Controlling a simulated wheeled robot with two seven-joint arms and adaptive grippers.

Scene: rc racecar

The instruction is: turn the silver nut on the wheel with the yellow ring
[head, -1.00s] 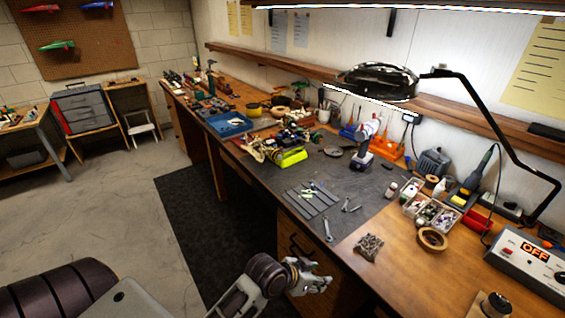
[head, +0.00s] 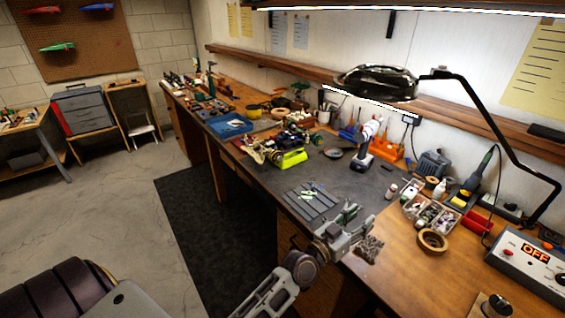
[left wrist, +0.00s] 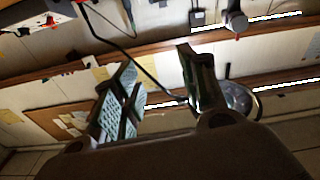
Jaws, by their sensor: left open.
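The RC car (head: 283,146) sits around a bright yellow-green block (head: 290,158) on the dark work mat, beyond my left gripper. Its wheels are small in the head view; I cannot make out the yellow ring or the silver nut. My left gripper (head: 352,217) is open and empty above the mat's near edge, well short of the car. Its two spread fingers (left wrist: 160,80) show in the left wrist view with nothing between them; the car is not seen there. My right gripper is not in view.
Grey strips (head: 312,200) lie on the mat between gripper and car. A power driver (head: 363,155) stands behind them. A lamp (head: 375,82) hangs over the bench.

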